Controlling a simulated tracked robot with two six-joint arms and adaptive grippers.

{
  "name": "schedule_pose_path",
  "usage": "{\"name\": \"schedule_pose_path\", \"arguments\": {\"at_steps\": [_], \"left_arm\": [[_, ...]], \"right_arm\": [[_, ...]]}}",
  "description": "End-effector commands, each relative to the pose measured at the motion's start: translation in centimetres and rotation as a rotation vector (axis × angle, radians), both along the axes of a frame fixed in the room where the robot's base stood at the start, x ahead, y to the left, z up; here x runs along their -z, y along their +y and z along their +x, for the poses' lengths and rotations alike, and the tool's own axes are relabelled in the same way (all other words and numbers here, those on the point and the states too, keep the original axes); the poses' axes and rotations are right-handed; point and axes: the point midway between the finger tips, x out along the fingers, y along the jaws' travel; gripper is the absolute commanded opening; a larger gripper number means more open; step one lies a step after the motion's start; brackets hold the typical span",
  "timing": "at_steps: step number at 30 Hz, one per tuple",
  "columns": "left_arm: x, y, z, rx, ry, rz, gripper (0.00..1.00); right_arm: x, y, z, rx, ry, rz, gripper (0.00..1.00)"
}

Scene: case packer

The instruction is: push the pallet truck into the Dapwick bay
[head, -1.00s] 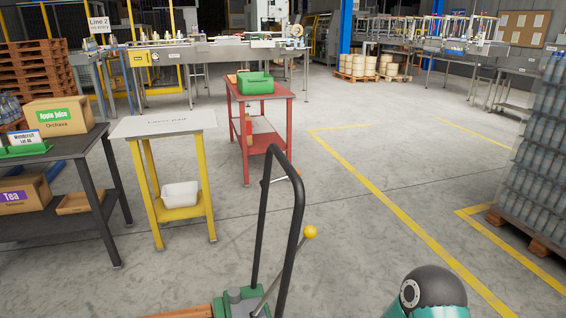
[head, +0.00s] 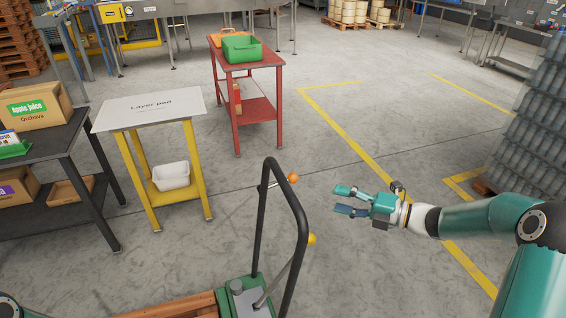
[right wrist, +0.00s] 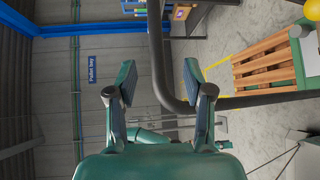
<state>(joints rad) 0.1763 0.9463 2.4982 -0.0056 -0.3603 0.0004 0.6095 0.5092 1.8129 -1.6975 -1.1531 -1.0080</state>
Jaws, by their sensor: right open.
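The pallet truck's black loop handle (head: 302,215) stands upright in the lower middle of the head view, above its green base (head: 238,292). A wooden pallet (head: 175,307) sits beside the base, partly cut off by the frame. My right gripper (head: 342,201) is open and empty to the right of the handle, fingers pointing left towards it, apart from it. In the right wrist view the black handle (right wrist: 157,60) passes beyond the open fingers (right wrist: 156,82). My left gripper is out of view. No Dapwick label is readable.
Yellow floor lines (head: 355,143) mark areas ahead and right. A red table (head: 258,110) and a layer pad stand (head: 160,105) are ahead left. Wrapped stacked goods (head: 535,125) stand at right. A "Pallet bay" sign (right wrist: 92,69) hangs on the wall. Middle floor is clear.

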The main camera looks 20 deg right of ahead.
Motion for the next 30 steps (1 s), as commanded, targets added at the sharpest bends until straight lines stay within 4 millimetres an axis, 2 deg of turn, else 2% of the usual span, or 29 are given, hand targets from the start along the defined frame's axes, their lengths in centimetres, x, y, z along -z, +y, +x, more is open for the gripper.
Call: {"name": "schedule_pose_path", "arguments": {"at_steps": [2, 8, 24, 30], "left_arm": [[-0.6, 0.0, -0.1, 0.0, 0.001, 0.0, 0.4], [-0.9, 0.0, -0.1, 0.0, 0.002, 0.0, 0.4], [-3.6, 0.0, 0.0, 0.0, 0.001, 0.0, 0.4], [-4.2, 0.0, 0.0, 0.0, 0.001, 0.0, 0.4]], "right_arm": [[-1.0, -0.2, -0.4, -0.031, -0.036, -0.044, 0.52], [-0.8, 0.7, 0.3, -0.041, -0.049, -0.061, 0.52], [0.6, 8.3, 7.6, -0.032, -0.045, -0.058, 0.52], [1.1, 10.3, 9.6, -0.03, -0.044, -0.059, 0.52]]}}
